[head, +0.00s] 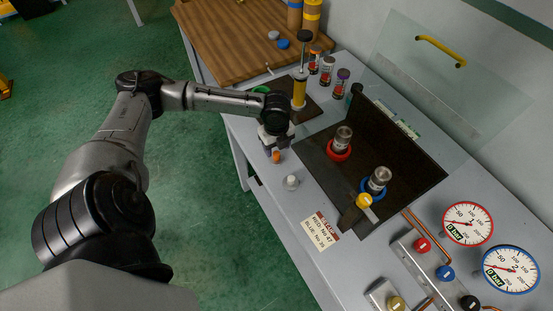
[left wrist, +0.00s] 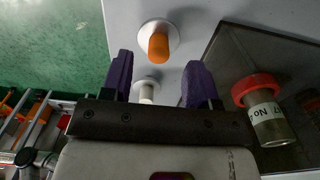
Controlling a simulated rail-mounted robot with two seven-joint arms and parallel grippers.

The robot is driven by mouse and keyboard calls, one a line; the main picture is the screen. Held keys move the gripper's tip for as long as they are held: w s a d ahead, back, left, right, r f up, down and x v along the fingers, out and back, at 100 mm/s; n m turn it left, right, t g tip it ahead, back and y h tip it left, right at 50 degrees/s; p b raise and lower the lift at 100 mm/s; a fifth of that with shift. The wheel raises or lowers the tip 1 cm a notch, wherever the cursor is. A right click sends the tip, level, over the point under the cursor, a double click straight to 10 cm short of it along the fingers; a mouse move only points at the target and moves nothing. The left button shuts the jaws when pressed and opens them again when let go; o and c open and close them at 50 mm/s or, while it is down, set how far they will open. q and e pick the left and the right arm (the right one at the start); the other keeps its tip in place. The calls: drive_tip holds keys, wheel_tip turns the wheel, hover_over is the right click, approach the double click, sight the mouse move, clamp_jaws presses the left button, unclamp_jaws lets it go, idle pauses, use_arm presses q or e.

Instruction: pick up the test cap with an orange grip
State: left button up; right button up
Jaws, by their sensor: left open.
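The test cap with an orange grip (head: 276,157) stands on the grey bench near its front edge, just below my left gripper (head: 276,138) in the head view. In the left wrist view the orange grip (left wrist: 158,48) rises from a round white base, just past the purple fingertips (left wrist: 158,72). My left gripper is open, and nothing is held in it. A second cap with a white grip (head: 291,182) stands nearby. In the left wrist view this white cap (left wrist: 146,90) shows between the fingers, partly hidden by the gripper body. My right gripper is out of view.
A dark tray (head: 400,150) holds a pipe piece in a red collar (head: 340,152) and one in a blue collar (head: 372,190). A yellow hand pump (head: 299,92) stands behind my left gripper. A label card (head: 320,230), valves and gauges (head: 467,223) lie to the right.

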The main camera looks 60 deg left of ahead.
sight(277, 153)
use_arm(q)
wheel_tip(277, 153, down, 4)
drive_tip(key=shift+s+d+f+b, duration=0.1)
drive_tip(key=shift+d+b, duration=0.05)
drive_tip(key=shift+b, duration=0.25)
drive_tip(key=shift+c, duration=0.5)
clamp_jaws()
